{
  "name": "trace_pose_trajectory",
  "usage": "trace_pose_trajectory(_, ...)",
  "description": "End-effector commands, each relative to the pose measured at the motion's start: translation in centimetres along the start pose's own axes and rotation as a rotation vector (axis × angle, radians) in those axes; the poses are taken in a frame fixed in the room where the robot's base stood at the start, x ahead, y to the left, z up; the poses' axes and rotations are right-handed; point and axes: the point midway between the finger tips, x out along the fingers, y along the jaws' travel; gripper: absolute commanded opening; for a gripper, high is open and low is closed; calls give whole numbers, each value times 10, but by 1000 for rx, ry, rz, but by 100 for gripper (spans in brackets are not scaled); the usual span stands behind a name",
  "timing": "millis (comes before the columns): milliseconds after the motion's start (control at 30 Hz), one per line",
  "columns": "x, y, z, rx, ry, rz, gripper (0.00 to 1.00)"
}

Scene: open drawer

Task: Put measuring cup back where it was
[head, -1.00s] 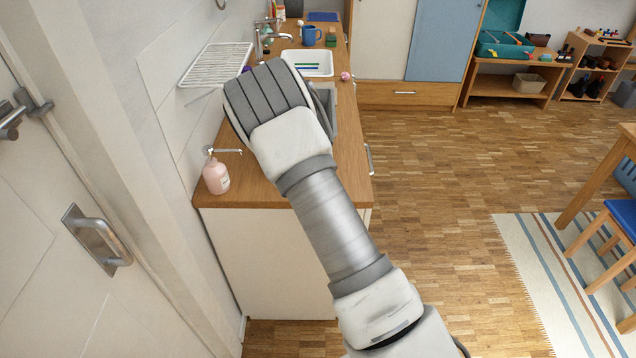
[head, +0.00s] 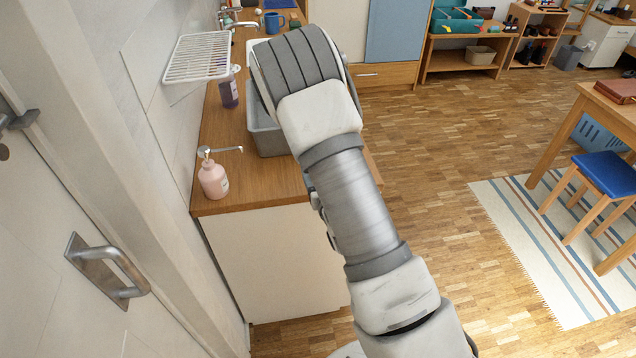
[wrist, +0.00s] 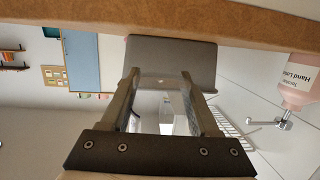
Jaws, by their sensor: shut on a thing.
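Behind the fingertips is a grey tub (wrist: 180,50), close to the wooden counter edge (wrist: 150,22). In the head view my arm's wrist hides the gripper and the held thing. The grey tub (head: 268,138) stands on the counter (head: 225,135) there, partly covered by my arm.
A pink hand lotion bottle (head: 213,180) stands at the counter's near left corner, with a purple bottle (head: 228,92) farther back. A white wire rack (head: 200,58) is on the wall above. A door with a metal handle (head: 105,265) is at left.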

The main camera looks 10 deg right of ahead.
Motion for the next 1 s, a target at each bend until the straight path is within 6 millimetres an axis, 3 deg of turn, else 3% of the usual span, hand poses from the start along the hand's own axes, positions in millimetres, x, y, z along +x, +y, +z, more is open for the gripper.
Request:
trace_pose_trajectory(67, 19, -5, 9, -4, 13, -36, 1)
trace_pose_trajectory(300, 49, -13, -19, -43, 15, -183, 1)
trace_pose_trajectory(500, 55, -6, -49, -65, 11, -273, 1)
trace_pose_trajectory(767, 51, 4, -72, -71, 3, -316, 1)
trace_pose_trajectory(867, 52, 4, -66, -70, -2, -321, 1)
trace_pose_trajectory(1000, 57, 4, -39, -67, -6, -323, 1)
